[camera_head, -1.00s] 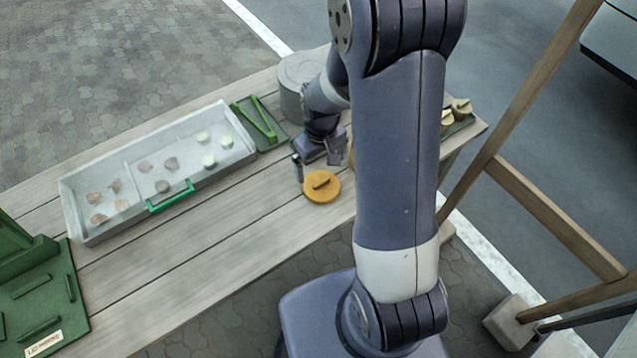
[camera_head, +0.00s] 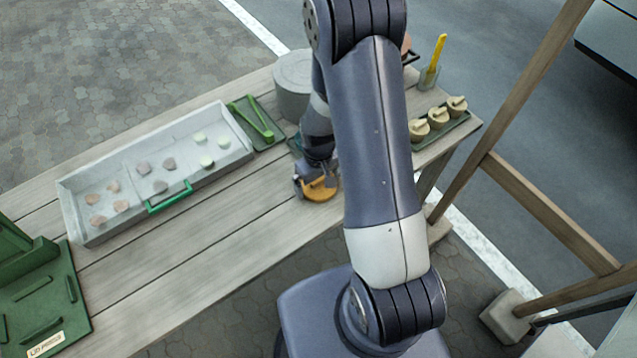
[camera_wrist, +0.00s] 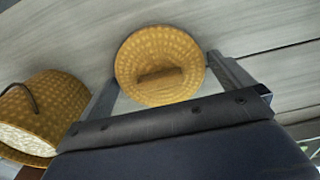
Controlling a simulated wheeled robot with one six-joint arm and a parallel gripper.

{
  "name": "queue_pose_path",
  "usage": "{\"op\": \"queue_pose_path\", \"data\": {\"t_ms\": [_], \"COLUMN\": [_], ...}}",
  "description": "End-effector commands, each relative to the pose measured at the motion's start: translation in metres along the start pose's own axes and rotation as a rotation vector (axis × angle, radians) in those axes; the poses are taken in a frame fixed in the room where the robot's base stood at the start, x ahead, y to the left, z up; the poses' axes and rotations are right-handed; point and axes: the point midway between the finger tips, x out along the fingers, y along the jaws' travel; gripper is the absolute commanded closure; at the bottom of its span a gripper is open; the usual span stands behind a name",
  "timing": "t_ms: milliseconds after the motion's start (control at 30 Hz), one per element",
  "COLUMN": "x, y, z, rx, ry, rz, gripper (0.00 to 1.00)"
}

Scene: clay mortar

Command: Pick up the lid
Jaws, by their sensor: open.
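The lid (camera_head: 321,191) is a round orange-yellow disc with a bar handle across its top. It lies on the wooden table near the front edge. In the wrist view the lid (camera_wrist: 143,55) shows between my two fingers, its handle (camera_wrist: 160,77) near its middle. My gripper (camera_head: 317,184) is open, pointing down at the lid, and partly covers it in the head view. In the wrist view my gripper (camera_wrist: 163,80) has one finger on each side of the lid. I cannot tell whether the fingers touch it.
A yellow woven-patterned pot (camera_wrist: 45,108) with a dark handle stands left in the wrist view. On the table (camera_head: 225,225) are a grey divided tray (camera_head: 80,225), green tongs (camera_head: 252,120) on a mat, a grey round container (camera_head: 293,75) and several small pots (camera_head: 438,118) at right.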

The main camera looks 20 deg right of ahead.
Motion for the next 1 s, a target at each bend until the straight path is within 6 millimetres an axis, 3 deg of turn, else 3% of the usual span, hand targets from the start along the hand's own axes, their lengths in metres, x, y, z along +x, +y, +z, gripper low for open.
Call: {"op": "queue_pose_path", "data": {"t_ms": [67,467,767,1000], "x": [0.0,-0.001,-0.002,-0.02], "y": [0.0,0.0,0.0,0.0], "z": [0.0,0.0,0.0,-0.001], "rx": [0.0,0.0,0.0,0.0], "ry": [0.0,0.0,0.001,0.003], "rz": [0.0,0.0,0.0,0.001], "gripper": [0.0,0.32,0.32,0.32]}}
